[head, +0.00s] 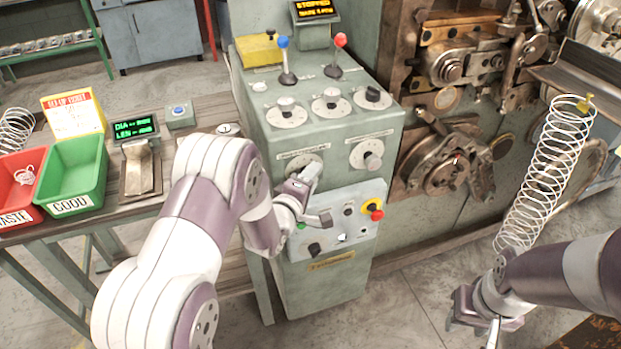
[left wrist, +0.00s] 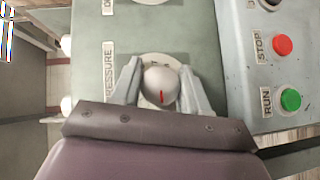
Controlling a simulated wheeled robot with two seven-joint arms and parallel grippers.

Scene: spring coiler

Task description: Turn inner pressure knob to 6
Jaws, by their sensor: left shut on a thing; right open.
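My left gripper (head: 312,193) is at the left dial (head: 304,163) on the front of the green control cabinet. In the left wrist view, its two fingers (left wrist: 158,90) are shut on a round grey knob (left wrist: 162,82) with a short red mark, one finger on each side. The printed label beside it reads PRESSURE (left wrist: 109,72), its start hidden. The dial's numbers are hidden by the knob and fingers, so I cannot read the setting. My right gripper (head: 487,322) is open at the lower right, away from the cabinet.
A second front knob (head: 373,161) is right of the held one. Below are a red emergency button (head: 375,212) and, in the left wrist view, STOP (left wrist: 282,45) and RUN (left wrist: 290,99) buttons. A large wire spring (head: 545,175) stands near my right arm. Bins are at the left.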

